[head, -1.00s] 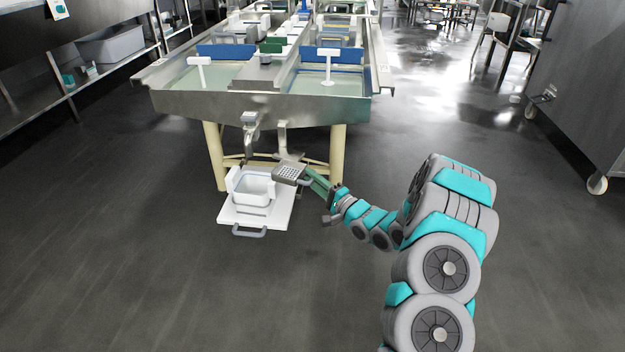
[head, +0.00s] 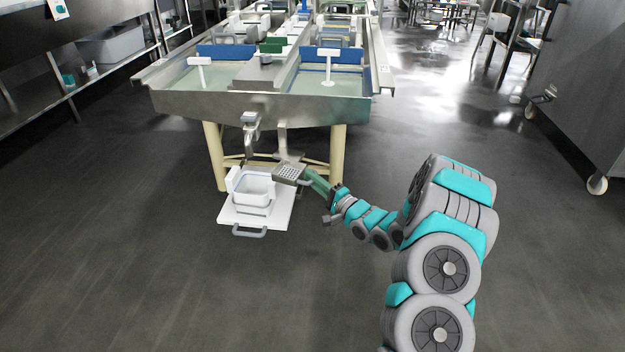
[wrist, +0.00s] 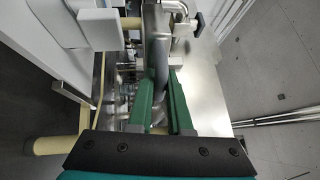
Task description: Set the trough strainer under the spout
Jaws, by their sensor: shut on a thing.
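The trough strainer (head: 289,173), a small metal box with a perforated face and a grey handle (head: 306,182), is just below the right spout (head: 283,140) in the head view. My gripper (head: 312,177) comes from the right with green fingers and is shut on the strainer at its handle side. In the wrist view, my gripper (wrist: 160,82) has its two green fingers around a dark grey piece, whose exact part I cannot tell. The left spout (head: 250,130) hangs nearer the white tub. Whether the strainer touches the spout or a support is unclear.
A white tub (head: 252,188) sits on a white board with a grey handle (head: 249,232), left of the strainer. The steel trough (head: 265,105) stands above on cream legs (head: 337,155). Open floor lies in front. A dark cabinet on casters (head: 585,90) stands at right.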

